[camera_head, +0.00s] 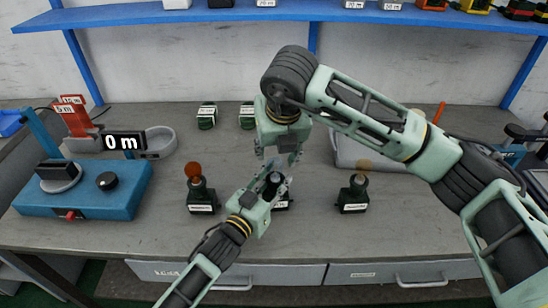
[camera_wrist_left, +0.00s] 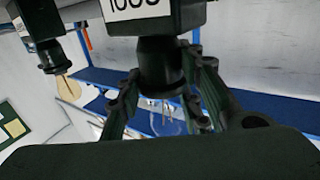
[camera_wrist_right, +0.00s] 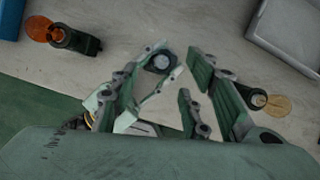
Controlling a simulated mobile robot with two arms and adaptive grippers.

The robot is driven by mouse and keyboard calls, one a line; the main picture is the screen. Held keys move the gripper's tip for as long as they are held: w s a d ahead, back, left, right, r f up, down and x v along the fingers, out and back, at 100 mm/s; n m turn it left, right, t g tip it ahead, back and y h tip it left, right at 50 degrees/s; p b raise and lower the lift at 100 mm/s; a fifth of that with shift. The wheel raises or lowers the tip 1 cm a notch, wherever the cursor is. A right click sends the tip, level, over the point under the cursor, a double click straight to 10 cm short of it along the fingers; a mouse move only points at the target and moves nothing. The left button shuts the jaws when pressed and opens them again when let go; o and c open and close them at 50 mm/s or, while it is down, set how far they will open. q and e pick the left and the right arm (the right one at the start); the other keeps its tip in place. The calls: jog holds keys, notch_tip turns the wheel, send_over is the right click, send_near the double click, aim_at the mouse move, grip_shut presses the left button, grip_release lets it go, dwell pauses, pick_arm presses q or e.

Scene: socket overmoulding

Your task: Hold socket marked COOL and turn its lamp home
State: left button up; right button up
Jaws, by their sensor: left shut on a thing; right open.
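The middle dark socket (camera_head: 283,204) stands on the bench, largely hidden by my left gripper (camera_head: 272,186), which is shut around its neck. In the left wrist view, the socket (camera_wrist_left: 160,50) sits between the fingers; its white label is cut off and I cannot read it surely. A faint clear, glassy shape, seemingly its lamp (camera_wrist_left: 165,118), shows beyond the neck. In the right wrist view, the round socket top (camera_wrist_right: 160,62) lies between my left fingers. My right gripper (camera_head: 283,156) is open above the socket, its spread fingers (camera_wrist_right: 170,85) apart from it.
A socket with an orange-red lamp (camera_head: 193,170) stands to the left, and one with a pale amber lamp (camera_head: 360,178) to the right. Two small dark blocks (camera_head: 207,115) sit behind. A blue device (camera_head: 85,195) with a "0 m" display is at left. A grey tray (camera_head: 350,152) lies behind right.

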jog(key=v, duration=0.5)
jog(key=shift+r, duration=0.25)
jog(key=shift+o, duration=0.4)
jog(key=n+g+y, duration=0.5)
jog(key=n+y, duration=0.3)
jog(key=n, duration=0.9)
send_near(282, 163)
jog(key=x, duration=1)
jog(key=shift+w+a+f, duration=0.1)
jog(key=shift+w+f, duration=0.1)
jog(key=shift+f, duration=0.05)
jog(key=shift+c, duration=0.3)
